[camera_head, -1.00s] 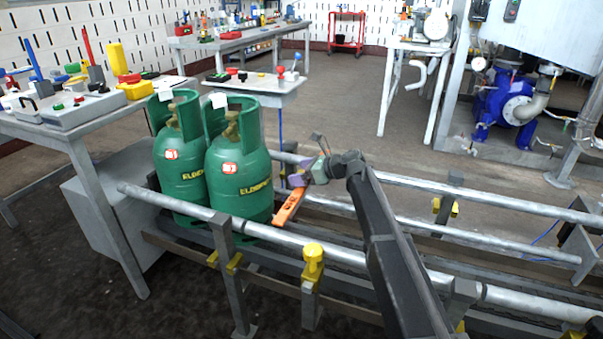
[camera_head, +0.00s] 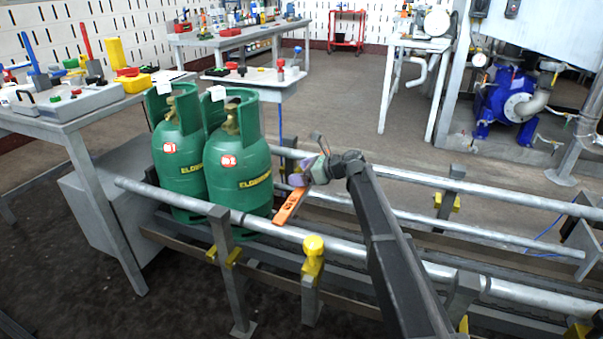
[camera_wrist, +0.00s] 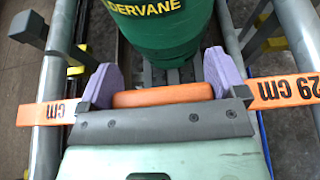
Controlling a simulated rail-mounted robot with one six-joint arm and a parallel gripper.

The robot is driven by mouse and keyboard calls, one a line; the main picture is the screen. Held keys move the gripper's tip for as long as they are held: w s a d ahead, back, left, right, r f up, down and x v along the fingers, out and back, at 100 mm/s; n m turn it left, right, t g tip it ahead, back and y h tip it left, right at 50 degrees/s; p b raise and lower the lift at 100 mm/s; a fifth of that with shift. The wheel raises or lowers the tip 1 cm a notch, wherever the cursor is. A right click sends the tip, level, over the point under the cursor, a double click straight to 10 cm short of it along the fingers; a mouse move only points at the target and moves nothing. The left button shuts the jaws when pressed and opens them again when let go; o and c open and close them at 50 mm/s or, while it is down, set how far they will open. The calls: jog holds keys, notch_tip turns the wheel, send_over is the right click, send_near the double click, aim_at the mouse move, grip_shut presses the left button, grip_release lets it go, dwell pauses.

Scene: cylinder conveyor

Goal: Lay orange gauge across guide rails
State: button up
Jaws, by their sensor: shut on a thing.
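The orange gauge (camera_wrist: 162,95) is a flat bar with dark "cm" lettering, "29 cm" at its right end. My gripper (camera_wrist: 163,80) is shut on its middle with two purple fingers. In the wrist view the gauge spans crosswise, its ends overlapping the left guide rail (camera_wrist: 55,70) and the right guide rail (camera_wrist: 290,30). In the head view the gauge (camera_head: 290,206) slants toward the near guide rail (camera_head: 340,248), beside a green cylinder (camera_head: 238,165). I cannot tell whether it touches the rails. My gripper also shows there (camera_head: 303,178), partly hidden by the arm.
A second green cylinder (camera_head: 180,155) stands left of the first, between the rails. A yellow-topped post (camera_head: 314,250) stands by the near rail. The conveyor right of the gauge holds no cylinders. Workbenches with tools (camera_head: 60,110) stand left and behind.

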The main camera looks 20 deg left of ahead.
jog(key=shift+f+b, duration=0.3)
jog(key=shift+f, duration=0.05)
jog(key=o, duration=0.8)
jog(key=shift+o, duration=0.2)
jog(key=p+v, duration=0.4)
jog(key=v, duration=0.6)
jog(key=shift+d, duration=0.4)
jog(key=shift+r, duration=0.1)
